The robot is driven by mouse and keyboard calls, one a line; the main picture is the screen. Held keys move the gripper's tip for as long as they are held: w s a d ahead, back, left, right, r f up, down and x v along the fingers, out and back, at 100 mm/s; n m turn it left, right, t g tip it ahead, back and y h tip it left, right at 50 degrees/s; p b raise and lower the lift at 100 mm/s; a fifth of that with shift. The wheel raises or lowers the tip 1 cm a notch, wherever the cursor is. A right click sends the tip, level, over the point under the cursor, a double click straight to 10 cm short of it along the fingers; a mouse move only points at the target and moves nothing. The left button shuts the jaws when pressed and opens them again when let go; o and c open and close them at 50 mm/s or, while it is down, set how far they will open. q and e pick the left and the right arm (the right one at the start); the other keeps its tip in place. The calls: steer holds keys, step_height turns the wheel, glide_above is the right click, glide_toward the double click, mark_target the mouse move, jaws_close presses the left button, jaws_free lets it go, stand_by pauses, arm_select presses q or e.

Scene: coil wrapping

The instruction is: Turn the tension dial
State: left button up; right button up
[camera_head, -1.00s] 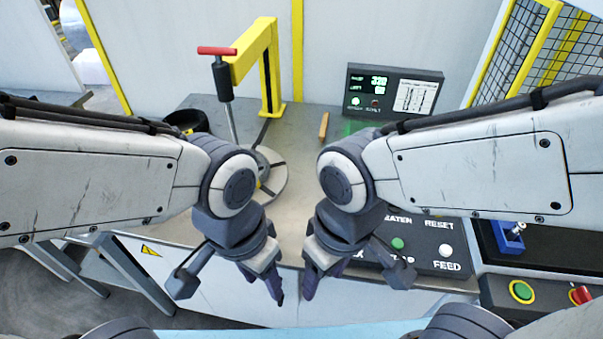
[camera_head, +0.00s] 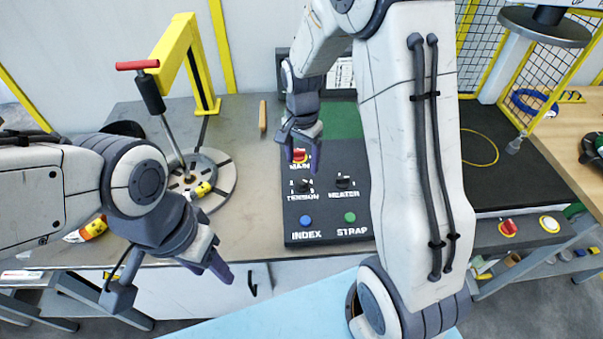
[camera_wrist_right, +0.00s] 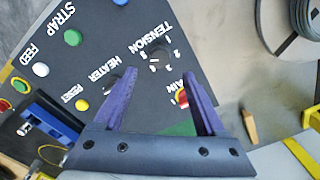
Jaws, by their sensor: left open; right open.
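The black tension dial (camera_head: 303,186) sits on the dark control panel (camera_head: 292,215), above its TENSION label. It also shows in the right wrist view (camera_wrist_right: 160,59), just beyond the fingertips and roughly between them. My right gripper (camera_head: 302,154) is open and empty, pointing down over the red MAIN switch (camera_head: 299,157), on the far side of the dial. In the right wrist view its purple fingers (camera_wrist_right: 158,78) are spread, and no contact with the dial shows. My left gripper (camera_head: 212,272) is open and empty near the table's front edge.
The black heater dial (camera_head: 344,182) is close right of the tension dial. A blue INDEX button (camera_head: 305,220) and a green STRAP button (camera_head: 350,217) lie nearer. My right arm hides the panel's right side. A yellow post (camera_head: 200,70) and round plate (camera_head: 222,180) stand left.

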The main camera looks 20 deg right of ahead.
mark_target(302, 180)
step_height(302, 180, down, 7)
steer(key=shift+r+p, duration=0.2)
steer(key=shift+p, duration=0.1)
jaws_close()
